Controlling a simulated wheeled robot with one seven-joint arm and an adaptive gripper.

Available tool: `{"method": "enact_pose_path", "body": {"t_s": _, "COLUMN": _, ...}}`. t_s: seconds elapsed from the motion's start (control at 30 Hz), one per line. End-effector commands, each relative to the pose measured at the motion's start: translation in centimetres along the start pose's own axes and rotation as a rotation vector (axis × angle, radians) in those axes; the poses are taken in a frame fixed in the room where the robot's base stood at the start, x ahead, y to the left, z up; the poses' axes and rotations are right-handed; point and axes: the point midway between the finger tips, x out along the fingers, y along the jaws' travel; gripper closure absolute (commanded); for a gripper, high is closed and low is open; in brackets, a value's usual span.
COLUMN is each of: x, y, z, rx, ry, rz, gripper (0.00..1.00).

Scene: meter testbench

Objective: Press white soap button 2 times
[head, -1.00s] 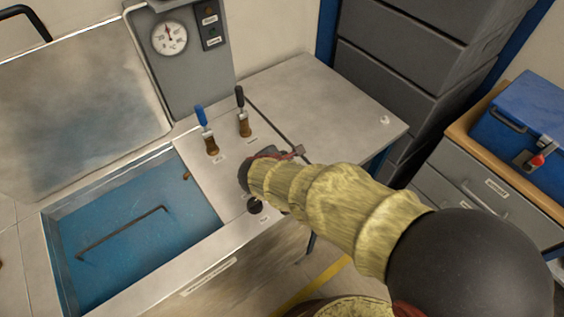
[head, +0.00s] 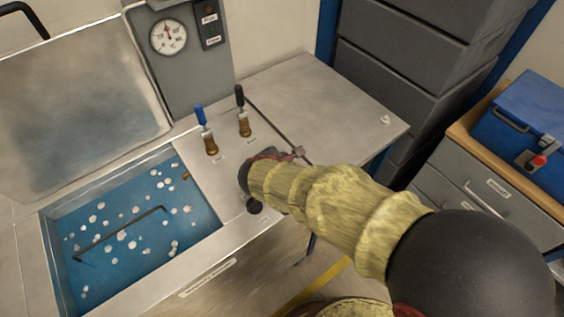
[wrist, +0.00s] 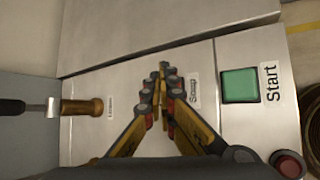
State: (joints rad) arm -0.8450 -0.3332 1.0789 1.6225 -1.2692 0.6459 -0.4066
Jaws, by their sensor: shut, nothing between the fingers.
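In the wrist view my gripper (wrist: 163,90) is shut and empty, with its fingertips together over the panel just beside the "Soap" label (wrist: 193,92). The white soap button itself does not show; the fingers cover the spot beside the label, and I cannot tell whether they touch it. In the head view my arm hides that part of the panel. The basin (head: 212,222) at left holds blue water with several white foam clumps on it.
A green Start button (wrist: 240,85) and a red button (wrist: 289,164) are right of my fingers. Blue-handled (head: 207,135) and black-handled (head: 242,115) valves stand behind the arm. The bench top (head: 330,105) is clear at back right.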

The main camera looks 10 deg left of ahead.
Motion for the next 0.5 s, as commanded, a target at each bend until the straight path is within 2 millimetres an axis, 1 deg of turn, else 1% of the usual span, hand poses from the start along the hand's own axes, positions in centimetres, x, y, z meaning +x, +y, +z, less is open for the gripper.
{"method": "enact_pose_path", "body": {"t_s": 0.3, "x": 0.01, "y": -0.06, "z": -0.03, "rx": -0.001, "ry": 0.001, "rz": -0.001, "gripper": 1.0}}
{"method": "enact_pose_path", "body": {"t_s": 0.5, "x": -0.54, "y": 0.35, "z": 0.37, "rx": -0.001, "ry": 0.001, "rz": -0.001, "gripper": 1.0}}
